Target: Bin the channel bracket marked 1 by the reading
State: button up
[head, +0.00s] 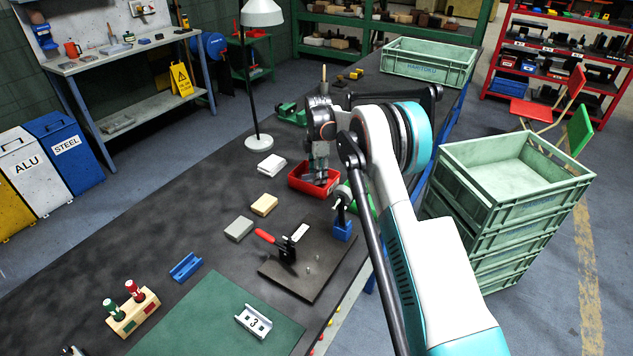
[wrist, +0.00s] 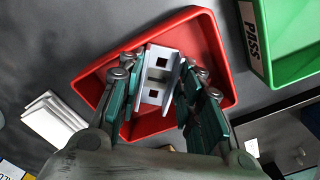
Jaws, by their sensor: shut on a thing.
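My gripper (head: 319,172) points down at the red bin (head: 296,179). In the wrist view my gripper (wrist: 156,98) is shut on a light grey channel bracket (wrist: 157,62) with dark square holes. The bracket lies within the outline of the red bin (wrist: 213,48); I cannot tell whether it touches the bin floor. No number is readable on it. Another grey channel bracket (head: 253,321), marked 3, lies on the green mat (head: 190,325). A green bin (wrist: 262,62) labelled PASS is beside the red one.
A black plate (head: 318,262) with a red-handled clamp (head: 266,236) lies in front of the red bin. A lamp (head: 258,142), blocks (head: 264,205), a blue channel piece (head: 185,267) and a wooden holder (head: 132,313) with red and green handles stand on the bench. Green crates (head: 512,215) are stacked right.

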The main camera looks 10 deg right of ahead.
jog(key=shift+f, duration=0.4)
dwell(0.3)
jog(key=o, duration=1.2)
jog(key=shift+o, duration=0.2)
jog(key=shift+r, duration=0.1)
